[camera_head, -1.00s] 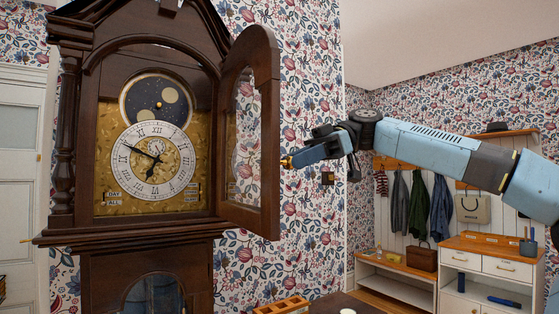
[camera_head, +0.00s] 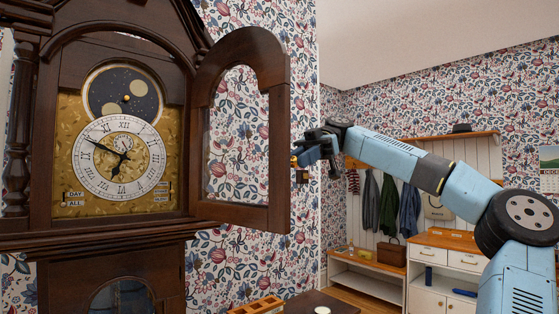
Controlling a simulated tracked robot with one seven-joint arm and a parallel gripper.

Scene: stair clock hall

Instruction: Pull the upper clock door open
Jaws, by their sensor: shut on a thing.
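The upper clock door (camera_head: 277,150) is a dark brown wooden frame with an arched top and a glass pane. It stands swung open to the right of the tall wooden clock (camera_head: 40,240), still hinged along its left side. The white clock dial (camera_head: 118,157) and the moon disc above it are uncovered. My gripper (camera_head: 297,161) is at the outer right edge of the door, about halfway up, and is shut on a small brass-coloured part there, apparently the door's knob. The fingertips and the knob are small and partly hidden.
An orange-brown tray (camera_head: 258,307) and a white round object (camera_head: 322,310) are on a dark table at the bottom. Coats (camera_head: 390,205), a bench (camera_head: 365,262) and a white cabinet (camera_head: 445,262) stand along the back right. Floral wallpaper is behind the door.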

